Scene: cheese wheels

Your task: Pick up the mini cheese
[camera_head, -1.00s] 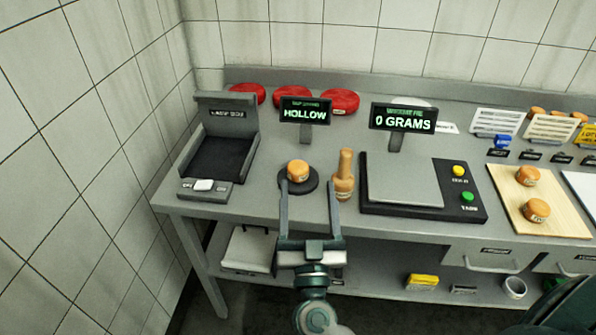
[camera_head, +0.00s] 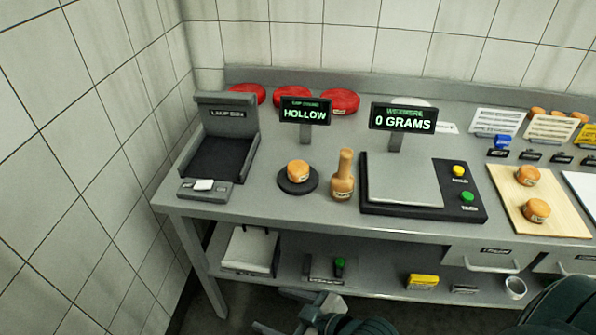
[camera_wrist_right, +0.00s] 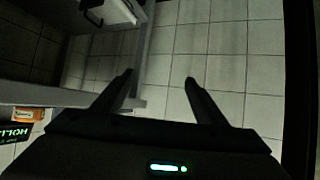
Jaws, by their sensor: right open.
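A mini cheese (camera_head: 298,170), small, orange and round with a label, sits on the round black pad (camera_head: 298,187) behind which a sign (camera_head: 305,111) reads HOLLOW. Two similar mini cheeses, a rear one (camera_head: 527,176) and a front one (camera_head: 536,211), stand on the wooden board (camera_head: 508,203) at the right. My right gripper (camera_head: 268,310) is low in front of the table, below the tabletop and apart from the cheeses. In the right wrist view the right gripper (camera_wrist_right: 156,82) is open with nothing between its fingers. My left gripper is not in view.
A wooden mallet-like tool (camera_head: 343,178) stands right of the pad. The scale (camera_head: 405,183) has a display (camera_head: 403,118) reading 0 GRAMS. A dark open-topped bin (camera_head: 220,150) is at the left. Red wheels (camera_head: 340,102) lie at the back. A lower shelf (camera_head: 380,284) holds several items.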

